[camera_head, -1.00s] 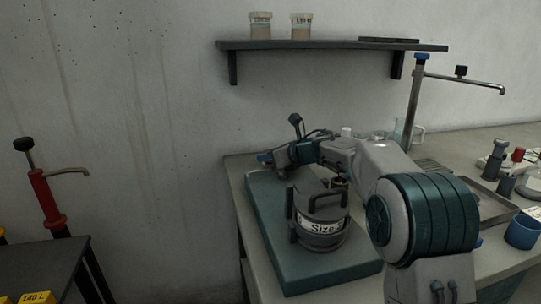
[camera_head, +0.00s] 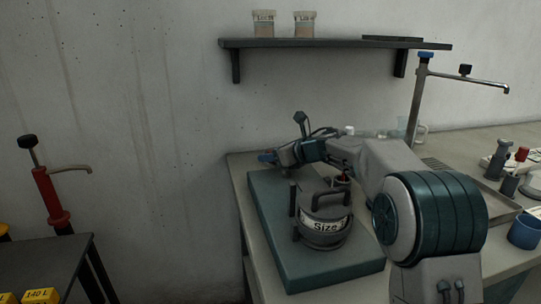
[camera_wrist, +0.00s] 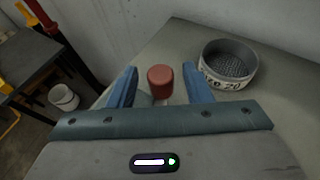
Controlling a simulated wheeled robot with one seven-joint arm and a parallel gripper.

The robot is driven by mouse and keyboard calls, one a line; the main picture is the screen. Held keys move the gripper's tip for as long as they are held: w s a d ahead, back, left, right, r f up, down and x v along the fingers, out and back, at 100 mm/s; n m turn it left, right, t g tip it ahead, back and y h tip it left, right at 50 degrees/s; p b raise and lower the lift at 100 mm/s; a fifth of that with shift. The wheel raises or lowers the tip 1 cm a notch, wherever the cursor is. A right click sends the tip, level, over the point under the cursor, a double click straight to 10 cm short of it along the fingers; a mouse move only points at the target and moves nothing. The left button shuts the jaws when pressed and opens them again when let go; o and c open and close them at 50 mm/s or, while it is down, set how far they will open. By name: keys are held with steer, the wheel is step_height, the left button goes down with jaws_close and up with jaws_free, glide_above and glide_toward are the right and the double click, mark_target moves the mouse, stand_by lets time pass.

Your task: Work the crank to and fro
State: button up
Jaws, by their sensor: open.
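In the wrist view a red rounded knob (camera_wrist: 160,79) shows between the two blue fingers of my gripper (camera_wrist: 158,82). I take it for the crank's grip; the rest of the crank is hidden. The fingers stand apart, with a visible gap on each side of the knob. In the head view my gripper (camera_head: 268,156) is at the far left end of the bench, beside the wall, and the knob between the fingers cannot be made out there.
A round grey sieve (camera_wrist: 228,66) stands right of the fingers. A handled grey vessel (camera_head: 324,221) labelled "Size" stands on a teal base (camera_head: 285,248) before my arm. A shelf (camera_head: 335,44) hangs above.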

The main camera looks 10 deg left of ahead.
steer(key=v, duration=0.6)
steer(key=shift+s+d+r, duration=0.15)
steer(key=shift+s+d, duration=0.1)
steer(key=shift+d, duration=0.05)
